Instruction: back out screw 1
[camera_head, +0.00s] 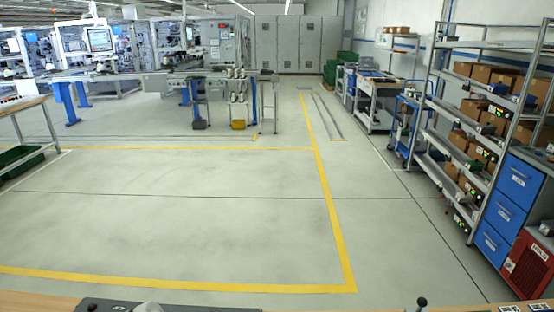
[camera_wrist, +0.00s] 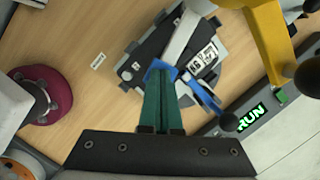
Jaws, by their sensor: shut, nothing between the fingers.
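My gripper (camera_wrist: 162,82) shows in the wrist view, with its green fingers closed together and pointing at a black and grey fixture (camera_wrist: 150,48) on the wooden bench. Blue pieces show at the fingertips, and a blue lever (camera_wrist: 203,95) lies just to their right. I cannot tell whether the fingers touch the fixture. A label with dark markings (camera_wrist: 203,58) is on the fixture. I cannot make out screw 1; it may be hidden or too small.
In the wrist view, a maroon round piece (camera_wrist: 60,95) stands at left, a yellow part (camera_wrist: 265,35) at upper right, and a green RUN display (camera_wrist: 251,116) at right. The head view shows open floor, a loaded shelf rack (camera_head: 470,130) and blue drawers (camera_head: 517,180).

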